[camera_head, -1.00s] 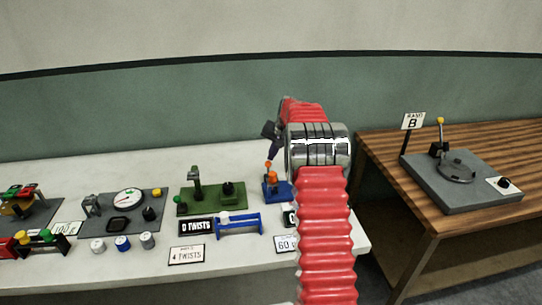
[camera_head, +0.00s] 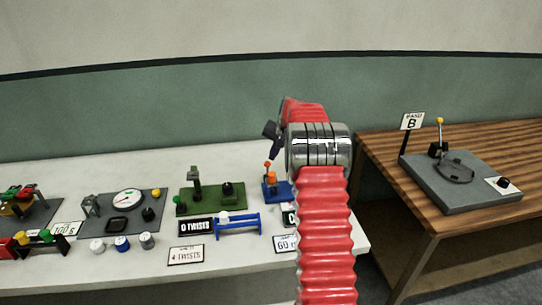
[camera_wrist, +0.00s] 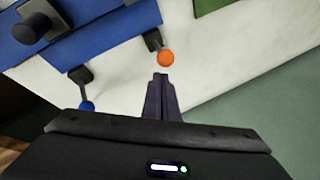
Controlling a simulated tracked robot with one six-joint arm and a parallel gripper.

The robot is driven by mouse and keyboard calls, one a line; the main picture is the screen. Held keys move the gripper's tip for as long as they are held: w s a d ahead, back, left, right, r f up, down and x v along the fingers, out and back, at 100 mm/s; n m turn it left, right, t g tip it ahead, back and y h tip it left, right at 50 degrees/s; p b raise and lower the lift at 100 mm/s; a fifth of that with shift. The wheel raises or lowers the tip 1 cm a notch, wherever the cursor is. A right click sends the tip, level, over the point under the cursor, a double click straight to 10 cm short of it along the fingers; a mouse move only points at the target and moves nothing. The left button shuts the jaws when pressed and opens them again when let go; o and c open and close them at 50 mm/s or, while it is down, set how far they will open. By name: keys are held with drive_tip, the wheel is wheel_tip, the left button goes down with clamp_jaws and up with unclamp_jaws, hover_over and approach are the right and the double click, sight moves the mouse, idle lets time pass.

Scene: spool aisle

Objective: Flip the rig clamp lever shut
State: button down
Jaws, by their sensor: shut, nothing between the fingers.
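A blue rig (camera_head: 284,191) stands at the right end of the white table, partly hidden behind my arm. An orange-knobbed lever (camera_head: 267,166) stands up at its left side. In the wrist view the orange knob (camera_wrist: 165,58) sits on a short dark arm at the edge of the blue plate (camera_wrist: 105,25). A second lever with a blue knob (camera_wrist: 87,106) is to its left. No label shows which is the clamp lever. My gripper (camera_wrist: 161,76) is shut and empty, its fingertips close to the orange knob in the picture; contact cannot be told.
A black round knob (camera_wrist: 33,27) rises from the blue plate. A green rig (camera_head: 215,197), a grey gauge rig (camera_head: 125,210) and a blue rail (camera_head: 238,223) stand left on the white table. A wooden bench (camera_head: 480,145) with a grey rig (camera_head: 470,195) is at right.

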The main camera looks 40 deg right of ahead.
drive_tip(key=shift+r, duration=0.1)
drive_tip(key=shift+r, duration=0.7)
drive_tip(key=s+d+v, duration=0.1)
drive_tip(key=d+v, duration=0.1)
drive_tip(key=v, duration=1)
drive_tip(key=shift+d+f, duration=0.3)
drive_tip(key=shift+f, duration=0.05)
